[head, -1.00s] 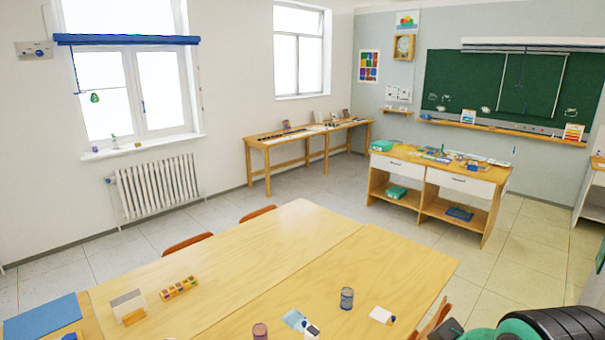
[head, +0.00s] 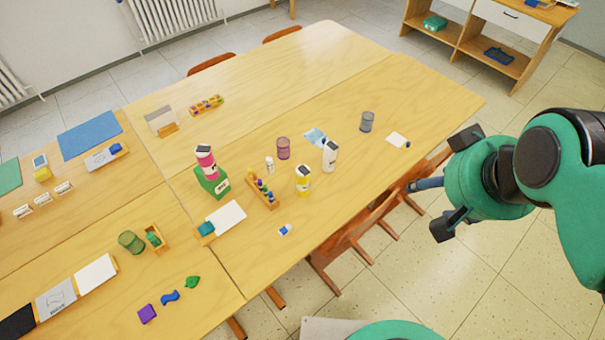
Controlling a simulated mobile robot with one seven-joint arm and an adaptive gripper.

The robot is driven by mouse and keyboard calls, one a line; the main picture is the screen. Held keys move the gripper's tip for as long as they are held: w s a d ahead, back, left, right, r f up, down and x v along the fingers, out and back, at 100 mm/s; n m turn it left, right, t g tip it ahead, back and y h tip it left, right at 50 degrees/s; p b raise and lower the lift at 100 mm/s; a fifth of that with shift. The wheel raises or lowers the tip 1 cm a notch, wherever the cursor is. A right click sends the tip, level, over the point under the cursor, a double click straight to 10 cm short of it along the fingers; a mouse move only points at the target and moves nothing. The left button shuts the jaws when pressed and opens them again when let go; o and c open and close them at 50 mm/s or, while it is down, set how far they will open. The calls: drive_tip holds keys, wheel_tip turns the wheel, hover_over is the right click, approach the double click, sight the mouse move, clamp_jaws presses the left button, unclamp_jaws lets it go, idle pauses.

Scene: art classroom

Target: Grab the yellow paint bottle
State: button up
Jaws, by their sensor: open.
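The yellow paint bottle (head: 303,180) stands upright on the wooden table, with a dark cap and a pale label. My gripper (head: 431,207) is open and empty, to the right of the bottle and out beyond the table's right edge, well apart from it. A white bottle with a dark cap (head: 330,154) stands just behind and to the right of the yellow one. A rack of small coloured pieces (head: 262,190) is close on its left.
A purple cup (head: 283,148), a grey cup (head: 367,121) and a small white bottle (head: 269,164) stand near. A pink bottle (head: 206,160) rises from a green holder (head: 213,182) at left. Wooden chairs (head: 345,235) line the right edge.

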drive_tip(key=shift+o, duration=0.4)
drive_tip(key=shift+w, duration=0.15)
idle(0.4)
drive_tip(key=w+a+f+g, duration=0.15)
drive_tip(key=w+a, duration=0.25)
drive_tip(key=w, duration=0.7)
drive_tip(key=m+g+p, duration=0.2)
drive_tip(key=g, duration=0.2)
hover_over(303, 176)
drive_tip(key=w, duration=0.3)
drive_tip(key=f, duration=3.5)
drive_tip(key=shift+s+f, duration=0.2)
drive_tip(key=shift+f, duration=0.15)
drive_tip(key=shift+a+f, duration=0.1)
drive_tip(key=shift+f, duration=0.1)
drive_tip(key=shift+f, duration=0.1)
drive_tip(key=shift+f+b, duration=0.45)
drive_tip(key=shift+f, duration=3.75)
